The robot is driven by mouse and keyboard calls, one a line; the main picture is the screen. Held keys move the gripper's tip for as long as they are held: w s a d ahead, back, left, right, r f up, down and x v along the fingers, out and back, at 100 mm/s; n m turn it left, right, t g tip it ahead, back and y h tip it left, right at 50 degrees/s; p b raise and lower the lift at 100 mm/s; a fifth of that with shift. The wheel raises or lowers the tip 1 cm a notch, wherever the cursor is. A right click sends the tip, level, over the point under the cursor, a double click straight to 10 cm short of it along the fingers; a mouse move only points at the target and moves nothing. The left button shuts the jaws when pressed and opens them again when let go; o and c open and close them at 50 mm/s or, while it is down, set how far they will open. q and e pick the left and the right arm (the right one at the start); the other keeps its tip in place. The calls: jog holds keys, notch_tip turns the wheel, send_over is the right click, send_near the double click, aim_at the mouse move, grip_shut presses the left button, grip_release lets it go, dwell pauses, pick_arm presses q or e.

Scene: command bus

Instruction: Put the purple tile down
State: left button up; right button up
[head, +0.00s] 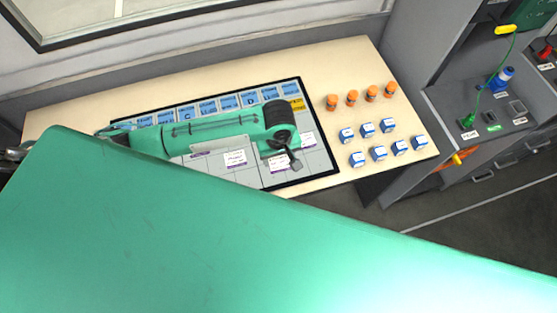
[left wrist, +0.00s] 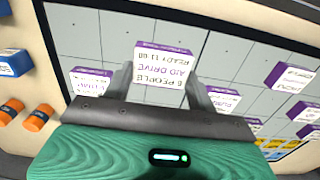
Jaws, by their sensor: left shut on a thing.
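The purple tile (left wrist: 163,65) is a white card with printed text and a purple edge. In the left wrist view it sits between the two fingers of my left gripper (left wrist: 165,82), which is shut on it. In the head view my left gripper (head: 293,163) is over the right part of the dark-framed board (head: 325,165), with a purple-edged tile (head: 278,162) at its fingertips. Whether the held tile touches the board is not clear. My right gripper is not in view.
Other purple-edged tiles lie on the grey grid, one left (left wrist: 92,78) and several right (left wrist: 290,76) in the left wrist view. Blue tiles (head: 207,107) line the board's far side. Orange cylinders (head: 351,97) and blue-white blocks (head: 378,153) stand right of the board. My green arm hides the near side.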

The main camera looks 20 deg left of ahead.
aim_at(279, 159)
pick_arm(q)
notch_tip(279, 159, down, 4)
jog(key=shift+r, duration=0.25)
jog(key=shift+f, duration=0.1)
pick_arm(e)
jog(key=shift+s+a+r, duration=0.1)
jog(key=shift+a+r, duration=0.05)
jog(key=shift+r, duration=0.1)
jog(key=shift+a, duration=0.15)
pick_arm(q)
jog(key=o, duration=1)
jog(key=shift+f, duration=0.15)
jog(key=shift+r, duration=0.4)
notch_tip(279, 159, up, 12)
jog(key=shift+f+b, duration=0.2)
jog(key=shift+b, duration=0.7)
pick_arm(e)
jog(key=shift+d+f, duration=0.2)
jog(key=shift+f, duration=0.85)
